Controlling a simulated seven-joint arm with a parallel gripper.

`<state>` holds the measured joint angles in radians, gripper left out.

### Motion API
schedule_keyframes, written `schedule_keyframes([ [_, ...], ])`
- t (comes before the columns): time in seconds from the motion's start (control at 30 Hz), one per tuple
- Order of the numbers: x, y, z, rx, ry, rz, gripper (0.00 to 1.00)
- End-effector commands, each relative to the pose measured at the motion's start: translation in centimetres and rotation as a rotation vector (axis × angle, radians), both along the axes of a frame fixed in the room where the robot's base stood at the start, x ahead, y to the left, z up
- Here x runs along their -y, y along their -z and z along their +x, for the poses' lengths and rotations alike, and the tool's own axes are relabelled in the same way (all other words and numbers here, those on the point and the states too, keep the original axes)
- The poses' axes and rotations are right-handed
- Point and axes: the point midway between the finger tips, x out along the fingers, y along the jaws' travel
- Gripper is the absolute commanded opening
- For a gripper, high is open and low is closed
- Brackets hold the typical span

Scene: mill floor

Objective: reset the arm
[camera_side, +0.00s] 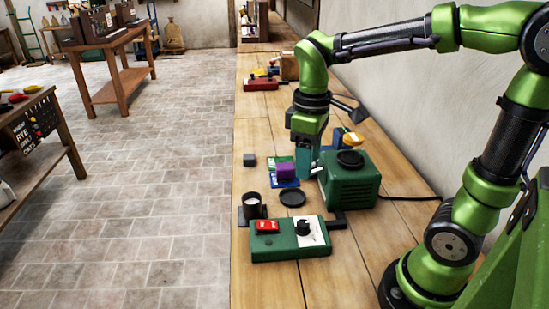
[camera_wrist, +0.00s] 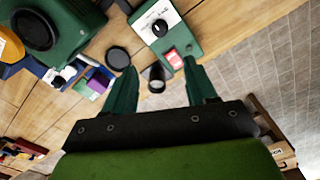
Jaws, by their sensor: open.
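My green arm reaches over the wooden bench, and my gripper (camera_side: 306,160) points down, above the bench beside the green machine. In the wrist view my gripper (camera_wrist: 158,72) shows two dark green fingers spread apart. They hold nothing. The small dark cup (camera_wrist: 153,85) appears between them, but it stands on the bench below. In the side view the cup (camera_side: 252,206) is in front of my gripper, apart from it. The fingertips are partly hard to make out in the side view.
A green control box (camera_side: 290,241) with red switch stands near the front. A green machine (camera_side: 350,184) stands right of my gripper. A red box (camera_side: 261,84) is farther back.

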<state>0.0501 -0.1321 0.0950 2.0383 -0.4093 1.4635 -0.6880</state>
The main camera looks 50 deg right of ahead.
Motion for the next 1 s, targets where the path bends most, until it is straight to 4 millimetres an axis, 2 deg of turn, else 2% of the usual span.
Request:
schedule_keyframes([
  [0.23,0.0,0.0,0.2,0.009,0.025,-0.001,0.57],
  [0.37,-0.1,0.8,0.3,0.05,0.127,0.019,0.57],
  [0.7,-1.3,-0.7,-3.1,0.399,0.564,0.253,0.57],
  [0.83,-1.6,-1.4,-4.4,0.492,0.642,0.342,0.57],
  [1.0,-1.7,-2.2,-5.3,0.541,0.642,0.378,0.57],
])
